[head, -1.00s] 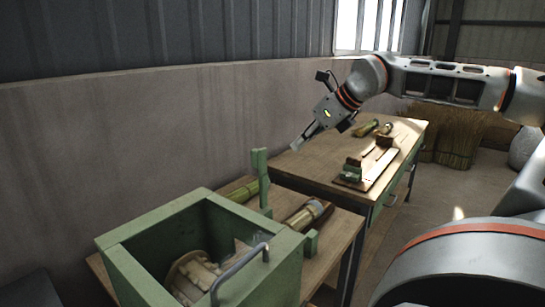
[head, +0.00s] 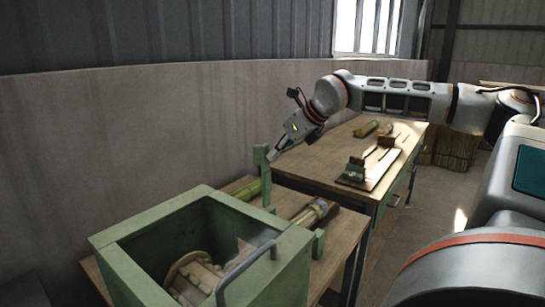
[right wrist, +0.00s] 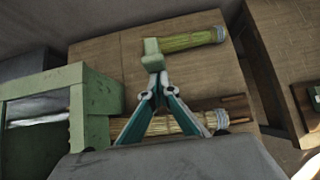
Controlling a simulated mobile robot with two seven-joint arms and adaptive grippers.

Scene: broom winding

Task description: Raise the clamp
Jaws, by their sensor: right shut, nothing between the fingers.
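A green upright bar (head: 263,175), which looks like the clamp, stands just behind the green box on the near bench. Its block-shaped top (right wrist: 153,55) shows in the right wrist view. My right gripper (head: 273,157) is shut and empty, with its tips close beside the upper part of the bar. In the right wrist view the closed fingertips (right wrist: 159,80) are just below the block; I cannot tell whether they touch it. A bundle of straw with a handle (head: 310,213) lies on the bench beside the bar, partly hidden by the box. My left gripper is not in view.
The open green box (head: 110,236) with a grey handle holds a pale drum (head: 190,275). Another straw bundle (head: 246,190) lies behind the bar. A second table (head: 315,165) farther back carries a green fixture (head: 355,170) and bundles. A wall runs along the left.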

